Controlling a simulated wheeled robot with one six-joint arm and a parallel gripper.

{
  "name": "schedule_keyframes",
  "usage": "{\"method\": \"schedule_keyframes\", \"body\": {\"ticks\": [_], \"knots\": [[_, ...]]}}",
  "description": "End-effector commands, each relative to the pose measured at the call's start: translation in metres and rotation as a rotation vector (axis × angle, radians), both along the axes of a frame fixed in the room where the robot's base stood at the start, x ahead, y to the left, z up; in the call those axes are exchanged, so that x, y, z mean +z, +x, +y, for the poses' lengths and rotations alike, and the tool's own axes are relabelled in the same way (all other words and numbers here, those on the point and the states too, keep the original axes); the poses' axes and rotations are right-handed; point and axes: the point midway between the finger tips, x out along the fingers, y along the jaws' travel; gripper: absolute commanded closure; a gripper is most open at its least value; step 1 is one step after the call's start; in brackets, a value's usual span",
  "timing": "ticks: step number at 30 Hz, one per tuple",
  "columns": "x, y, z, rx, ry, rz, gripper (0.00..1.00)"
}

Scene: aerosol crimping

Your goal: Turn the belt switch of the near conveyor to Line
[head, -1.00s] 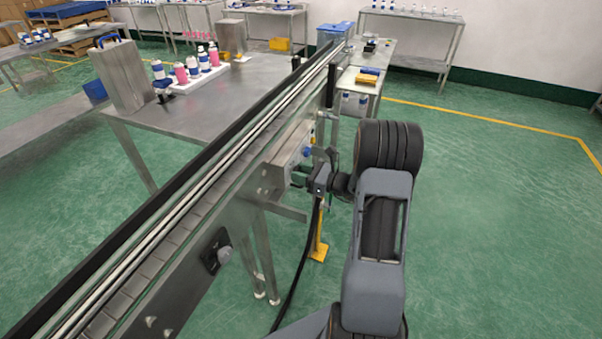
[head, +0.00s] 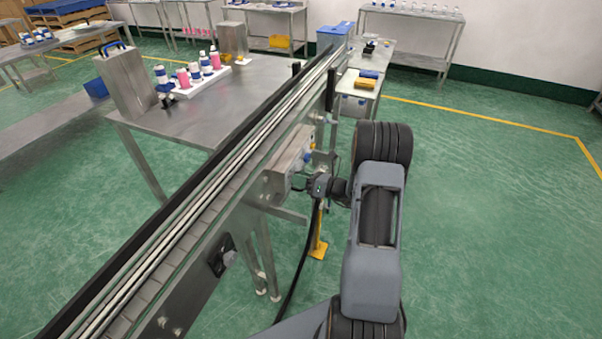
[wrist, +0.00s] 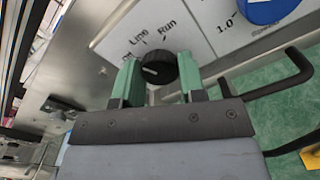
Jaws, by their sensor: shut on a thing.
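The belt switch (wrist: 162,66) is a round black knob on a pale panel (wrist: 198,38) in the wrist view. The panel is marked Line and Run, with a partly hidden label at the left that looks like Off. The knob's light mark points left, towards that partly hidden label. My gripper (wrist: 160,80) has its green fingers on either side of the knob and is shut on it. In the head view my gripper (head: 298,188) is at the control box on the side of the near conveyor (head: 188,218); the knob is hidden there.
A blue round control (wrist: 268,10) marked 1.0 is on the panel right of the switch. A black bar handle (wrist: 296,68) sticks out at the right. A steel table (head: 190,118) stands beyond the conveyor. Green floor (head: 490,220) is open at the right.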

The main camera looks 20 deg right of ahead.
Motion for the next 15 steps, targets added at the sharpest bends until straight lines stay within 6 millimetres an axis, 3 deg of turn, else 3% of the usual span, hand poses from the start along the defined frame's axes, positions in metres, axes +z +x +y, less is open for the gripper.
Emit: {"method": "schedule_keyframes", "body": {"ticks": [15], "knots": [[0.0015,0.0002,-0.0002,-0.001,0.240,0.221,0.86]]}}
